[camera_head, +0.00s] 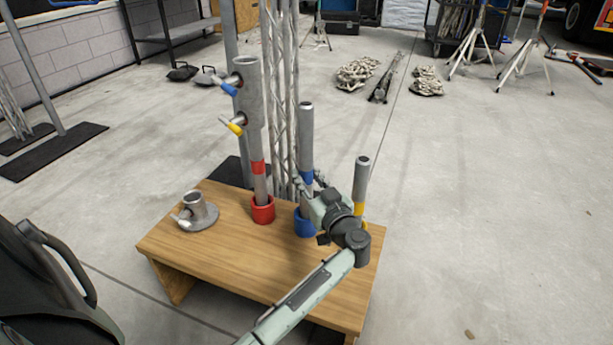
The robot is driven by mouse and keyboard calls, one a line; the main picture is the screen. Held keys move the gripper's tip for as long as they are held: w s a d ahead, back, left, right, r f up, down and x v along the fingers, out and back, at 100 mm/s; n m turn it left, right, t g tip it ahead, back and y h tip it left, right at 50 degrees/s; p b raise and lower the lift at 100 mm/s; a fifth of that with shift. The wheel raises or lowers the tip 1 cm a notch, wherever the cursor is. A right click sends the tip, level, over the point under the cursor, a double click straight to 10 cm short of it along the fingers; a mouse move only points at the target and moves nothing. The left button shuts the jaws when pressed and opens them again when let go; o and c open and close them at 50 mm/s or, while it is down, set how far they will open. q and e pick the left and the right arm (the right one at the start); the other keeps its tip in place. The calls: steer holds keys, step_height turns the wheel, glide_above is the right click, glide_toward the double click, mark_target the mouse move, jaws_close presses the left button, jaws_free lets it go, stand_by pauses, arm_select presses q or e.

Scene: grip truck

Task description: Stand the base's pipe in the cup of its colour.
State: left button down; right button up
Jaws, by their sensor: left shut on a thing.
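A grey pipe with a blue band (306,140) stands about upright at the blue cup (305,228) on the wooden table (225,258). My left gripper (309,188) is shut on this pipe near its blue band. A tall grey pipe with a red band (258,167) stands in the red cup (263,212). A shorter pipe with a yellow band (361,180) stands at the right, its foot hidden behind my left wrist. A round grey base (202,217) with a short socket and a pale handle sits at the table's left. My right gripper is not in view.
A tall metal truss (282,80) rises behind the table. Clamps with a blue handle (228,88) and a yellow handle (235,127) stick out left beside the tall pipe. Tripods (475,40) stand far back. The floor right of the table is clear.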

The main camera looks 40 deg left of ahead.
mark_target(309, 146)
arm_select(q)
steer(key=shift+f, duration=0.2)
steer(key=c, duration=1.1)
jaws_free()
steer(key=shift+c, duration=0.2)
steer(key=shift+f, duration=0.1)
step_height(309, 146, up, 10)
steer(key=shift+r, duration=0.1)
